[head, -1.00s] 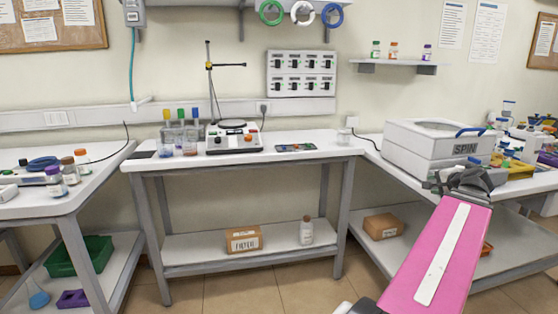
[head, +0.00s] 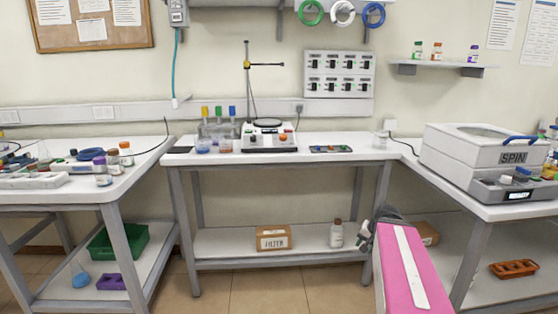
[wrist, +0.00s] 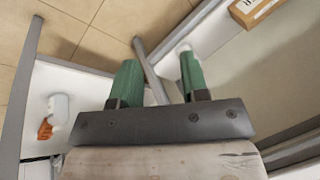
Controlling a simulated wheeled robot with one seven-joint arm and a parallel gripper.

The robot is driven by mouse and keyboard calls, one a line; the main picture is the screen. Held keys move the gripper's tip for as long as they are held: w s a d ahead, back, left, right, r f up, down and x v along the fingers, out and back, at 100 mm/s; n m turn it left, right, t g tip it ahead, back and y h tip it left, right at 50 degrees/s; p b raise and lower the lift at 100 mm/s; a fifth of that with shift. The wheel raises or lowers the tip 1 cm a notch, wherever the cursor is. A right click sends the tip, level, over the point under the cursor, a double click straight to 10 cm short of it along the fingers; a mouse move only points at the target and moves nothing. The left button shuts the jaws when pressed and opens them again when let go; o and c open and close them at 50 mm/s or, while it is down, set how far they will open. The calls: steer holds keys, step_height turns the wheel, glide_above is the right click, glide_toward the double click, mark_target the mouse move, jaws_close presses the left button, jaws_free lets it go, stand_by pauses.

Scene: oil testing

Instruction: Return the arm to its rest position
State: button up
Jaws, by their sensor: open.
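My arm, with its pink link, shows at the lower right of the head view. My gripper (head: 368,232) is at the far end of it, seen small and partly behind the arm, in front of the gap between the middle and right tables. In the wrist view my gripper (wrist: 162,82) has two green fingers set well apart, with nothing held between them. Table legs, a lower shelf and tiled floor show past the fingers.
The middle table (head: 350,151) bears a hotplate stirrer (head: 268,138) and bottles. The right table holds a SPIN centrifuge (head: 482,150). A cardboard box (head: 273,238) and a white bottle (head: 336,234) stand on the lower shelf. Open floor (head: 258,290) lies in front.

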steer(key=s+a+f+n+g+h, duration=0.1)
steer(key=s+a+f+n, duration=0.1)
steer(key=a+f, duration=0.2)
steer(key=s+a+f+n+g+h, duration=0.1)
steer(key=s+a+f+n+g, duration=0.1)
steer(key=a+f, duration=0.3)
steer(key=s+a+n, duration=0.1)
steer(key=a, duration=0.3)
steer(key=shift+a+n+g, duration=0.2)
steer(key=shift+n+g, duration=0.1)
steer(key=shift+s+d, duration=0.1)
